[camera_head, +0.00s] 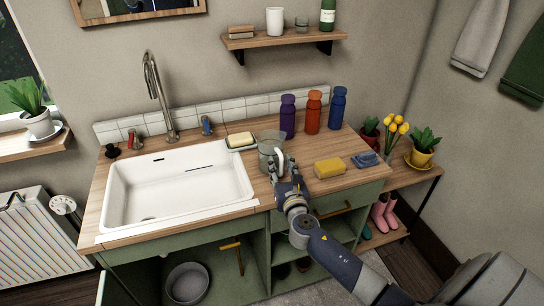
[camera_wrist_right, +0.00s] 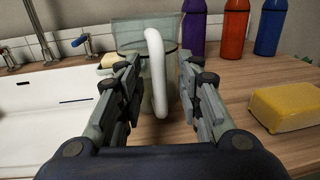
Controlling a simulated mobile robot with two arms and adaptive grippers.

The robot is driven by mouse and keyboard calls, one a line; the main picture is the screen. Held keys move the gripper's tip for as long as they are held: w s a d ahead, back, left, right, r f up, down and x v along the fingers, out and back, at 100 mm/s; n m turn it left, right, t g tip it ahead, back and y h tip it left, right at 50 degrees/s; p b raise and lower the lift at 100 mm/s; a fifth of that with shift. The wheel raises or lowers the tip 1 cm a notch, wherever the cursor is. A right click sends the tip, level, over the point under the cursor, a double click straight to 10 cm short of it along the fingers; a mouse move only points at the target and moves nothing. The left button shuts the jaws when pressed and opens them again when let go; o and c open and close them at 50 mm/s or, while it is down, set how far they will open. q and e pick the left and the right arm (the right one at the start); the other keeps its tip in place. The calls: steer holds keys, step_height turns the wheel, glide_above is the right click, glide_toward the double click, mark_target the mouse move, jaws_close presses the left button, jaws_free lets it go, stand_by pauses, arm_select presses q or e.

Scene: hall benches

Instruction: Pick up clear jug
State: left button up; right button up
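The clear jug (camera_head: 268,142) stands upright on the wooden counter, right of the sink, its pale handle turned toward me. In the wrist view the jug (camera_wrist_right: 140,32) is straight ahead and its white handle (camera_wrist_right: 157,75) shows between the fingers. My right gripper (camera_head: 285,174) is open at the handle side of the jug. In the wrist view its fingers (camera_wrist_right: 160,68) stand apart on both sides of the handle, with gaps visible; the fingers hide part of the jug's lower body. A small dark part at the left edge, over the radiator, looks like my left gripper (camera_head: 14,200); its opening is unclear.
Purple (camera_head: 287,117), orange (camera_head: 312,112) and blue (camera_head: 337,108) bottles stand behind and right of the jug. A yellow sponge (camera_head: 328,168) lies to its right. A soap dish (camera_head: 241,141) is at its left, by the white sink (camera_head: 180,185).

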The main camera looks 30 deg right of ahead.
jaws_close()
steer(key=shift+r, duration=0.1)
